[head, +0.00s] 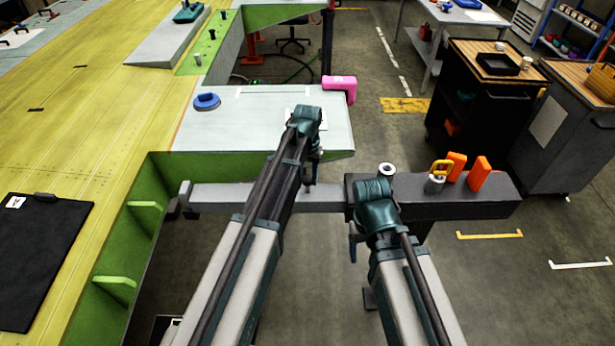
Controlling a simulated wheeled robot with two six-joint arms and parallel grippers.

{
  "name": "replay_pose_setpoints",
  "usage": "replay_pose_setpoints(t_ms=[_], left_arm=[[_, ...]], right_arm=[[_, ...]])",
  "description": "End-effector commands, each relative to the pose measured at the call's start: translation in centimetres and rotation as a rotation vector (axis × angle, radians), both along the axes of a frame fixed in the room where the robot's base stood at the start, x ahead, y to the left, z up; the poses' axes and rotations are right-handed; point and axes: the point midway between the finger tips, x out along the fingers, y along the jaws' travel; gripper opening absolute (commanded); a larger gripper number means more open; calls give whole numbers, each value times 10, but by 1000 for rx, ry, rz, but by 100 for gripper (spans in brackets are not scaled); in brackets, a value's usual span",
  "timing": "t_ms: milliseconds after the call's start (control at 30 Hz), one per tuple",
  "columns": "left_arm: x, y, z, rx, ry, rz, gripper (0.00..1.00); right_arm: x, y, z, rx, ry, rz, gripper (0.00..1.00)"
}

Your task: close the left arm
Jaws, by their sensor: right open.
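A light grey horizontal beam (230,197) runs beside the green wing frame and meets a dark grey beam (500,197) on the right. It may be the jig's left arm; I cannot tell for sure. My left gripper (311,184) points down at the light grey beam. Its fingers are small and partly hidden by my wrist, so its opening and any contact are unclear. My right gripper (353,245) hangs at the front of the dark beam's left end, open and mostly hidden behind my wrist.
A black cart (480,95) stands behind.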

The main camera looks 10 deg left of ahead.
Motion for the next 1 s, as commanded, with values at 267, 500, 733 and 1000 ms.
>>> replay_pose_setpoints(t_ms=[267, 500, 733, 1000], left_arm=[[0, 0, 0, 0, 0, 0, 0], [0, 0, 0, 0, 0, 0, 0], [0, 0, 0, 0, 0, 0, 0], [0, 0, 0, 0, 0, 0, 0]], right_arm=[[0, 0, 0, 0, 0, 0, 73], [0, 0, 0, 0, 0, 0, 73], [0, 0, 0, 0, 0, 0, 73], [0, 0, 0, 0, 0, 0, 73]])
